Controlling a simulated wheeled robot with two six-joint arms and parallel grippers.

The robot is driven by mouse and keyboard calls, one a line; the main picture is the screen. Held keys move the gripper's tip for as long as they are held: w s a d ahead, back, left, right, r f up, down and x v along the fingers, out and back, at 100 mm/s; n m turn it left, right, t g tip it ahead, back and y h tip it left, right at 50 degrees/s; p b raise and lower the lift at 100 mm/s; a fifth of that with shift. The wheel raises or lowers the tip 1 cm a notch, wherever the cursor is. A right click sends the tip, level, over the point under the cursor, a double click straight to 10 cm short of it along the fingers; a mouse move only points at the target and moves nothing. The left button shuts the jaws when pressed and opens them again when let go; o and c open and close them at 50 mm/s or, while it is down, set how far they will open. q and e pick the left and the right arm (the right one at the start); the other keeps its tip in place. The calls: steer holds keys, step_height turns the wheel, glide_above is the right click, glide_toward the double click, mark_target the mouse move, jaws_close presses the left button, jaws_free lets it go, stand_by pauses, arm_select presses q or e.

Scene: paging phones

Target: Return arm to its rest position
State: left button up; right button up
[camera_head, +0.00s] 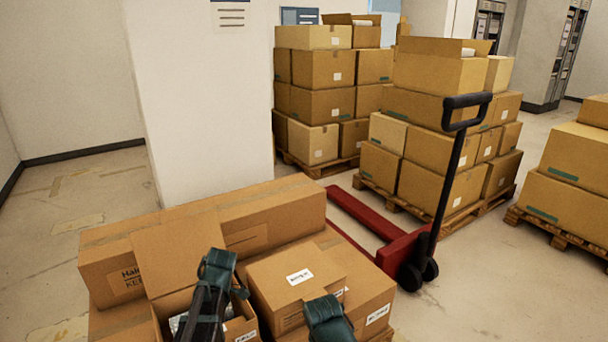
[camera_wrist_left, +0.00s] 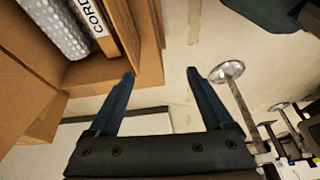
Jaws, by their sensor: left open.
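My left gripper (camera_wrist_left: 161,73) is open in the left wrist view, with nothing between its fingers. An open cardboard box (camera_wrist_left: 110,85) is at the upper left of that view, beside the left finger. It holds a silvery speckled item (camera_wrist_left: 52,25) and a white-labelled item reading "CORD" (camera_wrist_left: 90,18). In the head view my left arm (camera_head: 205,300) reaches over the open box (camera_head: 245,326) in the stack at the front, hiding part of it. A dark green part of my right arm (camera_head: 328,318) shows at the bottom edge; its fingers are not visible.
Closed boxes (camera_head: 290,210) surround the open one. A red pallet jack (camera_head: 380,215) with an upright black handle (camera_head: 455,160) stands behind. Loaded pallets (camera_head: 440,150) fill the middle and right. A white pillar (camera_head: 205,100) stands behind the front stack. Floor at left is clear.

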arm_select(q)
steer(key=s+d+f+m+t+h+b, duration=0.1)
steer(key=s+d+f+m+b, duration=0.25)
steer(key=d+m, duration=0.45)
steer(key=s+d+f+m+h+b, duration=0.1)
steer(key=s+d+f+m+b, duration=0.3)
steer(key=m, duration=0.6)
steer(key=s+d+f+m+t+b, duration=0.15)
steer(key=d+f+m, duration=0.25)
steer(key=d+m, duration=0.45)
step_height(320, 180, up, 28)
steer(key=p, duration=2.7)
steer(key=shift+s+m+h, duration=0.3)
steer(key=shift+s+m, duration=0.05)
steer(key=shift+s, duration=0.1)
steer(key=shift+f+g, duration=0.15)
steer(key=shift+g, duration=0.1)
